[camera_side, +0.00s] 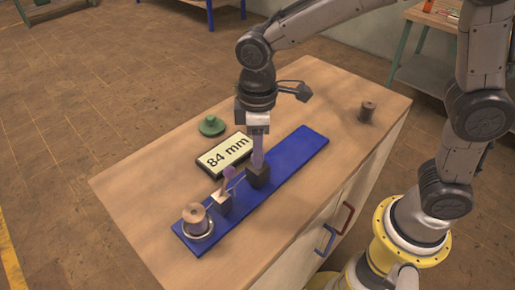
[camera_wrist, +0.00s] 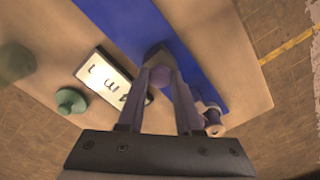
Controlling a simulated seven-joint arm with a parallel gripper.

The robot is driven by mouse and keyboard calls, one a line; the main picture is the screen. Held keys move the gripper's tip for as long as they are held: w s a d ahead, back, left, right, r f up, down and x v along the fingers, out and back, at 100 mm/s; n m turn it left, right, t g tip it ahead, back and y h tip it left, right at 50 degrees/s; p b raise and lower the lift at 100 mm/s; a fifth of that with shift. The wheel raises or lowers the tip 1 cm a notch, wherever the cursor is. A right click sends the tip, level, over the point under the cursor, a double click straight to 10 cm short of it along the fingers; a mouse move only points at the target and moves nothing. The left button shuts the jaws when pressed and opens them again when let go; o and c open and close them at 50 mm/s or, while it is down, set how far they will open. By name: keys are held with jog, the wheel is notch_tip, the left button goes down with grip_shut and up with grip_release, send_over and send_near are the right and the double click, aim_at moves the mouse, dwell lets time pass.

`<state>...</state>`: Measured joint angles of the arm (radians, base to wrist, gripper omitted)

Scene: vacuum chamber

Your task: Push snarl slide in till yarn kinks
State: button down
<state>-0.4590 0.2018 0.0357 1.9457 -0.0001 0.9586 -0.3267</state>
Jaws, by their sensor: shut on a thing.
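The snarl slide, a dark block (camera_side: 259,177), sits on the long blue rail (camera_side: 302,148); the block also shows in the wrist view (camera_wrist: 157,53). My gripper (camera_side: 258,163) points down over it, its fingers shut on the slide's upper part, which they mostly hide. A spool (camera_side: 195,218) stands in a round holder at the rail's near left end. A display (camera_side: 226,155) reads 84 mm. The yarn is too fine to tell whether it is kinked.
A green round object (camera_side: 211,126) lies behind the display. A brown spool (camera_side: 367,112) stands at the far right of the wooden bench top (camera_side: 130,195). The rail is bare right of my gripper. Red and blue handles (camera_side: 345,217) show on the cabinet front.

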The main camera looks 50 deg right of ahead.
aim_at(253, 169)
dwell(0.6)
jog(key=shift+a, duration=0.75)
jog(key=c, duration=0.6)
grip_release()
jog(key=shift+r, duration=0.1)
notch_tip(253, 169, up, 14)
jog(key=shift+f, duration=0.15)
